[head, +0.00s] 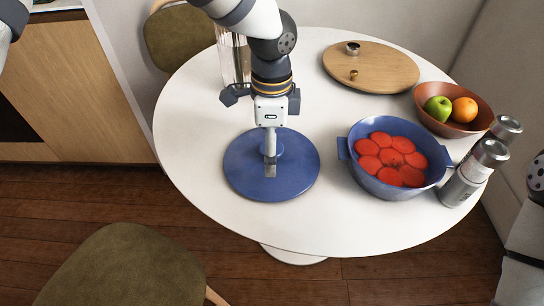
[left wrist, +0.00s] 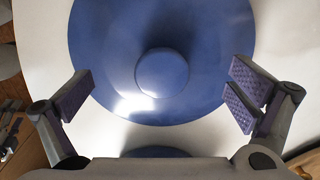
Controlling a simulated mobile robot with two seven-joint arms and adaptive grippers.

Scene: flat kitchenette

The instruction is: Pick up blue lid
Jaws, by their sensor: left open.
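The blue lid (head: 240,172) lies flat on the white round table, left of the blue pot. In the left wrist view the lid (left wrist: 105,45) fills the upper middle, with its round knob (left wrist: 162,73) in the centre. My left gripper (head: 270,155) points down over the lid. Its fingers (left wrist: 162,95) are open and spread wide to either side of the knob, with nothing between them touching it. The head view shows the near finger in front of the knob, partly hiding it. My right gripper is out of view; only part of my right arm shows at the right edge.
The blue pot (head: 358,176) with red slices stands right of the lid. A fruit bowl (head: 480,119), metal shakers (head: 460,187) and a round wooden board (head: 385,73) are farther right and back. A clear container (head: 231,60) stands behind the arm. The table's front is clear.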

